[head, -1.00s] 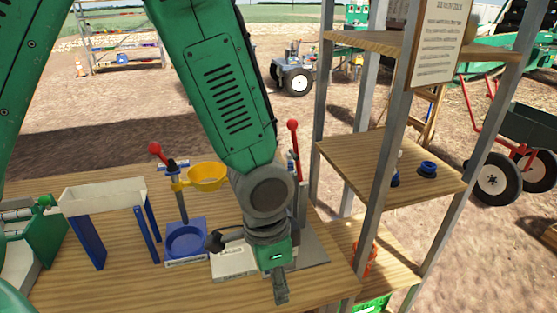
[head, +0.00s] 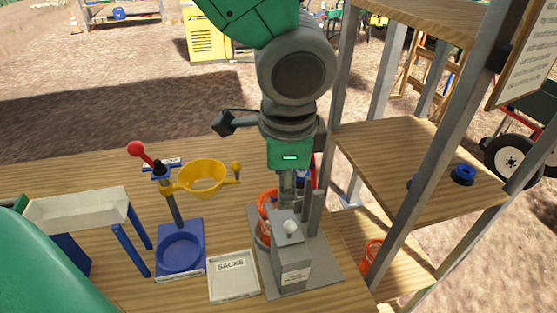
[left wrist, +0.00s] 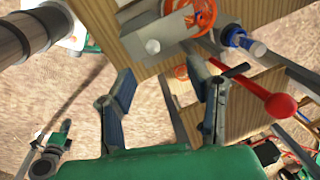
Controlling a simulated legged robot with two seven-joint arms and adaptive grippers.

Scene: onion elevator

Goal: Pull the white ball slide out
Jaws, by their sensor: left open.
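The small white ball (head: 290,227) sits on top of a grey box-like slide housing (head: 292,265) on the wooden table. My left gripper (head: 289,198) hangs from above, just behind the ball in the head view. In the left wrist view my two fingers (left wrist: 167,88) are spread apart with nothing between them, and the ball lies beyond them. Contact with the ball is not visible. My right gripper is not in view.
An orange part (head: 267,213) stands behind the housing. A SACKS tray (head: 232,293), a blue stand (head: 180,273) and a yellow funnel (head: 203,190) are to the left. A wooden shelf (head: 405,165) with metal posts rises at the right. A red-ball lever (left wrist: 282,106) is near my fingers' right side.

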